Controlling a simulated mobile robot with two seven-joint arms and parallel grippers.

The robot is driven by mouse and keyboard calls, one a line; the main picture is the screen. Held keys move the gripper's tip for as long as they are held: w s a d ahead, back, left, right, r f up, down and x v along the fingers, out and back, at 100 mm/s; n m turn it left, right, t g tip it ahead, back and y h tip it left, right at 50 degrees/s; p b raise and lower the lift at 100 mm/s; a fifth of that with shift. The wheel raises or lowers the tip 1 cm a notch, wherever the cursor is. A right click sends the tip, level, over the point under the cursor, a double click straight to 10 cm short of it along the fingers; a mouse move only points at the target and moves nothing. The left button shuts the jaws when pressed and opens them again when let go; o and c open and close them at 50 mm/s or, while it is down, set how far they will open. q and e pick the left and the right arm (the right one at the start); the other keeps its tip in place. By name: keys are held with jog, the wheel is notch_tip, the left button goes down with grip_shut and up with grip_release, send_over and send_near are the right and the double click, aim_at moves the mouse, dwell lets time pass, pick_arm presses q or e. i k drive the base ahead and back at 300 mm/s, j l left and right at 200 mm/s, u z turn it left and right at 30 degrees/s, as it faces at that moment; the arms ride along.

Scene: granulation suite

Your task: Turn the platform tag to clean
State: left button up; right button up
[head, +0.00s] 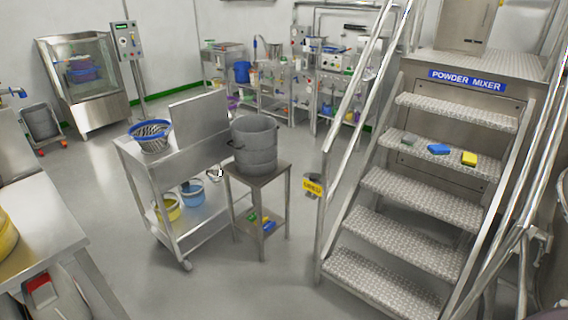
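A yellow tag (313,187) with dark lettering, which looks like "USED", hangs at the left side of the metal stairs near the handrail. A rounded grey metal part sits behind it. The stairs lead up to a platform (480,62) with a blue "POWDER MIXER" sign (466,80) on its front edge. Neither of my grippers is in view, and nothing touches the tag.
A steel stand (258,178) with a grey pot (254,145) is left of the tag. A steel cart (190,240) with a basket and buckets stands beyond it. Blue and yellow blocks lie on a stair tread (490,155). Floor (235,285) in front is clear.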

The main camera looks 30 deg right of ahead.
aim_at(310, 183)
jog(key=i+j+z, duration=0.1)
jog(key=i+z, duration=0.25)
jog(key=i, duration=0.15)
jog(key=i+j+z, duration=0.35)
jog(key=i, duration=0.2)
jog(key=i+z, duration=0.2)
jog(key=z, duration=0.15)
jog(key=i+j+z, duration=0.15)
jog(key=z, duration=0.2)
jog(key=i+j+z, duration=0.15)
jog(key=z, duration=0.2)
jog(key=i+j+z, duration=0.25)
jog(key=z, duration=0.15)
jog(key=i+j+z, duration=0.35)
jog(key=j+z, duration=0.2)
jog(key=j, duration=0.2)
jog(key=i+j+z, duration=0.15)
jog(key=j, duration=0.3)
